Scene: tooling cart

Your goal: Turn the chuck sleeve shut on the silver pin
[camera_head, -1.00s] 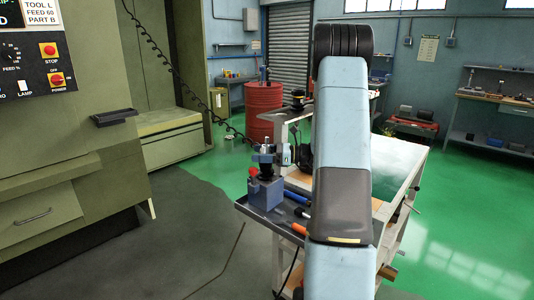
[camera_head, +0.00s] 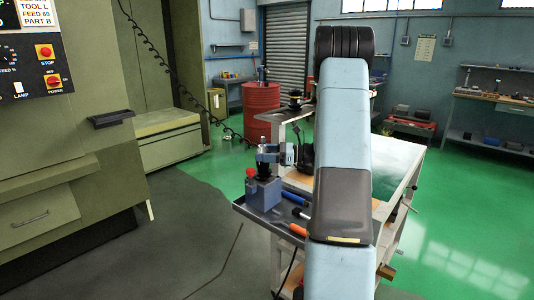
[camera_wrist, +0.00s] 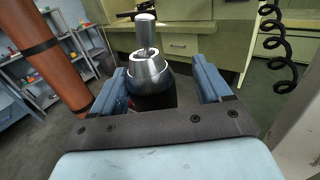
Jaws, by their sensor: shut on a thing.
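The silver pin (camera_wrist: 146,32) stands upright in the top of the chuck in the wrist view. The chuck has a silver conical nose (camera_wrist: 150,72) and a dark sleeve (camera_wrist: 155,97) below it. My gripper (camera_wrist: 158,68) has one finger on each side of the chuck and is shut on the sleeve. The finger contact is partly hidden by the fingers and palm. In the head view my gripper (camera_head: 270,152) is at the chuck, above a blue-grey block (camera_head: 264,193) on the cart's tray.
A red knob (camera_head: 251,175) sits on the block, left of the chuck. Tools with orange (camera_head: 298,230) and blue (camera_head: 297,199) handles lie on the tray. The green machine (camera_head: 60,170) stands to the left. A red drum (camera_head: 261,109) stands behind.

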